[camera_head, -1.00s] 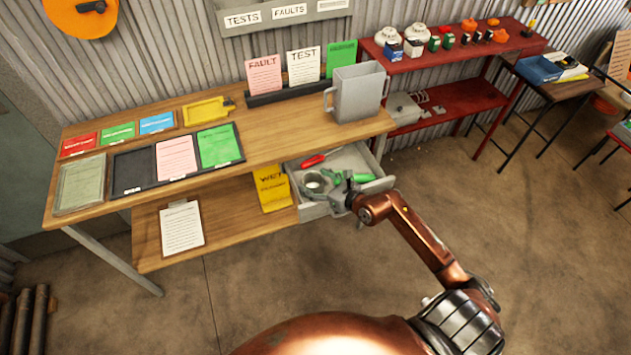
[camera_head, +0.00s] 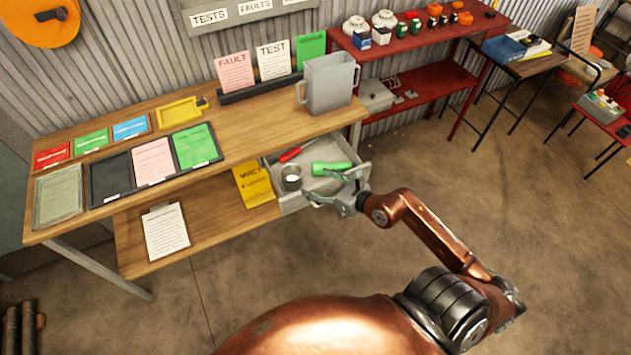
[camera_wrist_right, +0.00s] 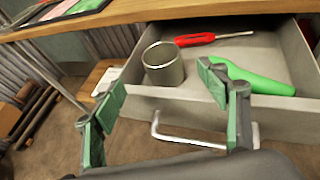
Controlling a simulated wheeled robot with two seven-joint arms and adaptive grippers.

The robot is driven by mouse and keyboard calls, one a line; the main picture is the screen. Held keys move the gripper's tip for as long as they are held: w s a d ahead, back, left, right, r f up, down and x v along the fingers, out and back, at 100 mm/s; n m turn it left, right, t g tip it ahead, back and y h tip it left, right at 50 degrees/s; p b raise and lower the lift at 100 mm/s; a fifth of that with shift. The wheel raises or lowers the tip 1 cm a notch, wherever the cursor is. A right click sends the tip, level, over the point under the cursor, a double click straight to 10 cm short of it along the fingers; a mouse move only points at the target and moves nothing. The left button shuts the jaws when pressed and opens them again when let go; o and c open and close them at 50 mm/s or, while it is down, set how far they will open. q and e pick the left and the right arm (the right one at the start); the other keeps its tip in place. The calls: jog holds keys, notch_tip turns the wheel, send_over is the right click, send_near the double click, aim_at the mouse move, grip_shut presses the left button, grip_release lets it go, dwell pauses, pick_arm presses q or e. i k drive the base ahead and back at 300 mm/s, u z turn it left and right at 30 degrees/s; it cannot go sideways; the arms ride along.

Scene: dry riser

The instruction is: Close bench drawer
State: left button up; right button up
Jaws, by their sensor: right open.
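The bench drawer (camera_head: 291,203) is pulled out under the right part of the wooden bench top (camera_head: 255,132). In the right wrist view, its grey front panel (camera_wrist_right: 285,120) carries a metal bar handle (camera_wrist_right: 185,139). A grey cup or ring (camera_head: 291,178), a red-handled screwdriver (camera_head: 291,154) and a green object (camera_head: 331,168) lie inside. My right gripper (camera_head: 330,187) is open at the drawer's front; it also shows in the right wrist view (camera_wrist_right: 162,92). Its fingers straddle the view of the handle and partly hide the front. Contact cannot be told. My left gripper is not in view.
A grey two-handled container (camera_head: 329,84) stands on the bench above the drawer. A yellow sign (camera_head: 254,184) and a clipboard (camera_head: 165,231) are on the lower shelf. A red shelf unit (camera_head: 428,98) stands to the right. The floor before the drawer is clear.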

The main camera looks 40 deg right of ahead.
aim_at(331, 147)
jog(key=z, duration=1.35)
